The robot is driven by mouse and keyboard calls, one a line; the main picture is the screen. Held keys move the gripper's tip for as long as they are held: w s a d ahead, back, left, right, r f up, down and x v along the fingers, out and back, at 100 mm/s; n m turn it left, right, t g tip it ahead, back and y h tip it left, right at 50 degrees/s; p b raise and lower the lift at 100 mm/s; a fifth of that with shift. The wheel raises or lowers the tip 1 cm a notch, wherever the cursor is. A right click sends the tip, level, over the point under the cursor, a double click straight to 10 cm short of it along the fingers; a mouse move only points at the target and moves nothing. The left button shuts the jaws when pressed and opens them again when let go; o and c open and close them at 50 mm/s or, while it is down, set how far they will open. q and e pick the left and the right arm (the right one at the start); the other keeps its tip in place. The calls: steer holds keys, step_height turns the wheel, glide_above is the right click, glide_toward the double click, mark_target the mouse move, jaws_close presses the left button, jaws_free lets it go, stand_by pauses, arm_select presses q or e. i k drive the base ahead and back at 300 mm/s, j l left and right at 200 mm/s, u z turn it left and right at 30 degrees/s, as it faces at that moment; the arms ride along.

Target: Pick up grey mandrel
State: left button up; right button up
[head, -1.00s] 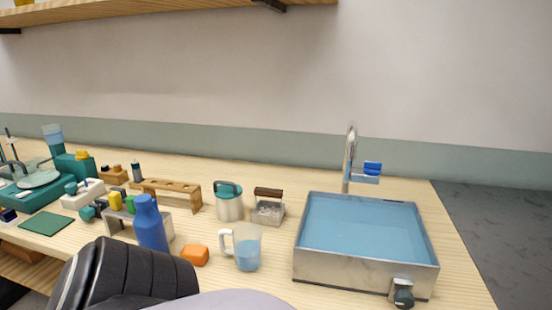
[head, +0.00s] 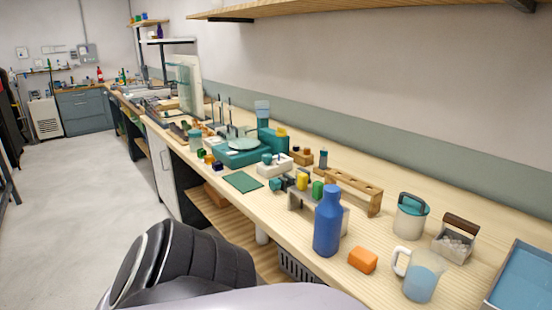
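I cannot pick out a grey mandrel for certain at this size. Thin dark upright rods (head: 229,112) stand near the teal apparatus (head: 240,152) on the bench, too small to identify. A wooden rack with holes (head: 352,190) lies on the bench at the right of centre. A low grey stand (head: 297,202) with coloured pieces near it sits behind a blue bottle (head: 327,222). Neither of my grippers shows in the head view. Only dark and pale parts of my own body show at the bottom.
The long wooden bench (head: 450,200) runs from lower right to far left. A green mat (head: 243,181) lies near the front edge. Open floor (head: 80,210) is at left.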

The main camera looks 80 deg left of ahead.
mark_target(323, 161)
steer(key=u, duration=2.1)
steer(key=z, duration=0.4)
steer(key=j+z, duration=0.15)
steer(key=z, duration=0.25)
steer(key=j+z, duration=0.1)
steer(key=z, duration=0.3)
steer(key=j+z, duration=0.3)
steer(key=k+j+z, duration=0.15)
steer(key=j+z, duration=0.2)
steer(key=k+j+z, duration=0.2)
steer(key=j, duration=0.15)
steer(key=k+j+z, duration=0.15)
steer(key=j, duration=0.2)
steer(key=k+j, duration=0.2)
steer(key=k+j+z, duration=0.1)
steer(key=k+j, duration=0.15)
steer(key=j, duration=0.2)
